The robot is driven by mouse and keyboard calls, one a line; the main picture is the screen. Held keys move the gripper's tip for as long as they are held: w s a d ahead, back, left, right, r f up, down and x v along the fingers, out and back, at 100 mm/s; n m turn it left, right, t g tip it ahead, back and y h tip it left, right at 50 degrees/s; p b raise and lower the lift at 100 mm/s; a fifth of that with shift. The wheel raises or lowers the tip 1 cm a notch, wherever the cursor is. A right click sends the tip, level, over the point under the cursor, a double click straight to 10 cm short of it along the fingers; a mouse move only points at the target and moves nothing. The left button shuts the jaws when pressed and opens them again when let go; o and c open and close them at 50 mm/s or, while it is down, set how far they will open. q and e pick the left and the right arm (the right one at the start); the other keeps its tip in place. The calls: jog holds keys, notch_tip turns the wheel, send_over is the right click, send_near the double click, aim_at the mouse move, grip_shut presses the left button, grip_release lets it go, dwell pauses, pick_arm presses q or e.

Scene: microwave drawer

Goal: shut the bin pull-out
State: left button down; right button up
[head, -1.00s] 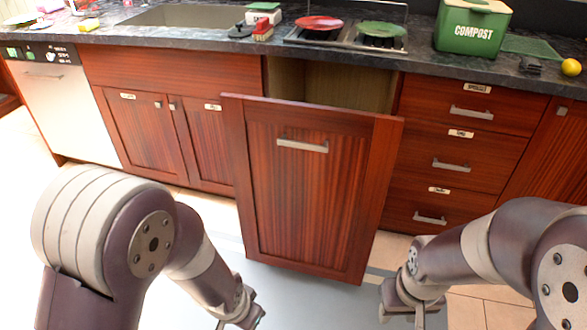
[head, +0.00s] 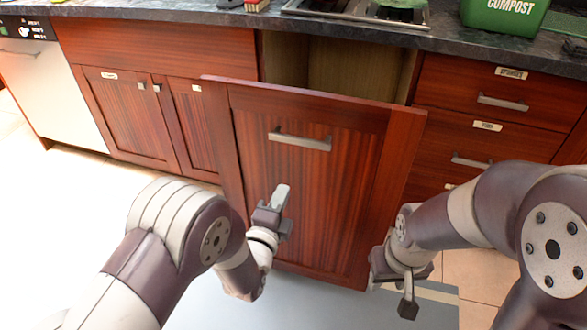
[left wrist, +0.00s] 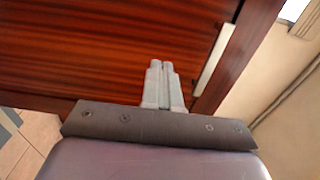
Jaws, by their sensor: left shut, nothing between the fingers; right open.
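The bin pull-out stands out from the cabinet run; its red-brown wooden front (head: 345,190) is in the middle of the head view, with a dark gap behind its top edge. A silver bar handle (head: 300,139) is high on the front. My left gripper (head: 281,195) is shut and empty, in front of the panel below the handle. In the left wrist view its closed fingers (left wrist: 161,85) point at the wooden front, with the handle (left wrist: 213,60) to the right; contact cannot be told. My right gripper (head: 407,305) is open and empty, low at the panel's right.
The open cabinet bay (head: 360,75) shows behind the front. Drawers (head: 470,125) are to the right, and a double-door cabinet (head: 130,115) and a white dishwasher (head: 48,90) to the left. The dark counter (head: 200,22) carries a green compost bin (head: 505,14).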

aim_at(297, 160)
pick_arm(q)
jog(key=b+x, duration=0.2)
jog(key=x, duration=0.6)
jog(key=shift+w+f, duration=0.1)
jog(key=shift+f, duration=0.05)
jog(key=shift+w+d, duration=0.25)
jog(key=shift+w, duration=0.35)
pick_arm(e)
jog(key=shift+f, duration=1.4)
